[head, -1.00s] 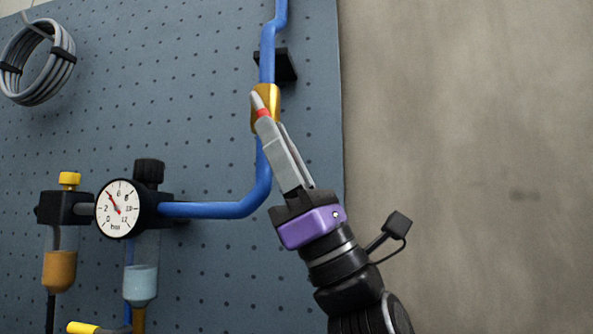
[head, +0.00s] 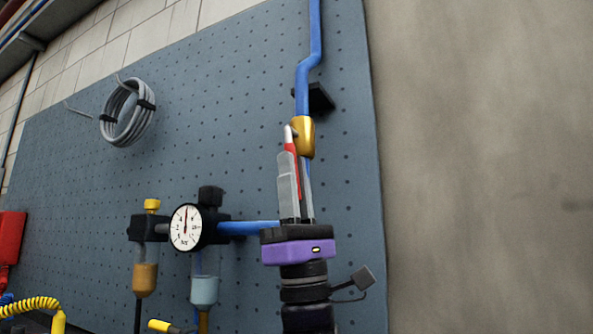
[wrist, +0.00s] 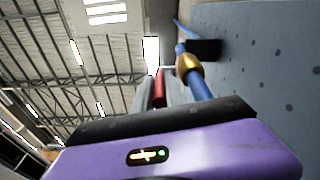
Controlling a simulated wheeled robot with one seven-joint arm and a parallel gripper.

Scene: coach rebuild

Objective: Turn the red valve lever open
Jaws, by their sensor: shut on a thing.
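The red valve lever (head: 291,150) shows between the grey fingers of my gripper (head: 293,160). The lever points down from the valve, roughly along the pipe. My gripper is shut on it from below, and the fingers hide part of it. In the wrist view the red lever (wrist: 159,88) is between the fingers, left of the brass valve body (wrist: 188,64). The pressure gauge (head: 186,228) has its needle pointing nearly straight up.
A blue-grey pegboard (head: 220,130) carries the pipe, a black bracket (head: 320,98) and a grey cable coil (head: 127,112). Filter bowls hang below the gauge, with a yellow coiled hose (head: 35,304) at lower left. Bare wall (head: 480,160) lies to the right.

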